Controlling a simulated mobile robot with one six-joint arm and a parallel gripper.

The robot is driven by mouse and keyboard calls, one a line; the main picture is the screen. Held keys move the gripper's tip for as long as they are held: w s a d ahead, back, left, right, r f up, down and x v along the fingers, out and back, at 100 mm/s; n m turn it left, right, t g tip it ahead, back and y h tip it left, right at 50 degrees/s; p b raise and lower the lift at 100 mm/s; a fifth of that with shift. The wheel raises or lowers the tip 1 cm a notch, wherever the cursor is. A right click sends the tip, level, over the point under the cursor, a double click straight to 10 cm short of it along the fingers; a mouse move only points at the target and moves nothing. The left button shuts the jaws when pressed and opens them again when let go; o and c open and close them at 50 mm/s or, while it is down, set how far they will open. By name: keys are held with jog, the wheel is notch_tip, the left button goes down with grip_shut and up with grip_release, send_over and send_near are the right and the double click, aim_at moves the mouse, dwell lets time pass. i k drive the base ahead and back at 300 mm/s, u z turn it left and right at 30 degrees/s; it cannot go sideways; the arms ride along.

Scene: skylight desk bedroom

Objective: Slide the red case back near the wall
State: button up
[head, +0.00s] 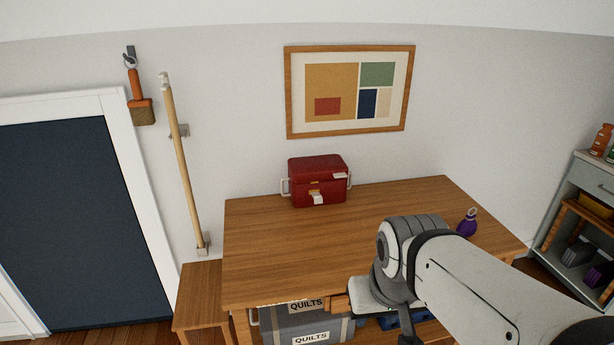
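The red case (318,182) stands upright on the wooden desk (290,245), at its back left part close to the wall. It has a white handle on each side and a pale latch on its front. From this view I cannot tell whether a gap is left between its back and the wall. My arm reaches in from the lower right, over the front of the desk.
A purple bottle (467,222) stands at the desk's right side. A framed picture (349,91) hangs above the case. A small wooden stool (203,290) stands left of the desk. Storage boxes labelled QUILTS (310,326) sit below. The desk top between my arm and the case is clear.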

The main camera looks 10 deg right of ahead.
aim_at(333, 192)
jog(key=z, duration=0.45)
jog(key=i, duration=1)
jog(key=u, duration=0.1)
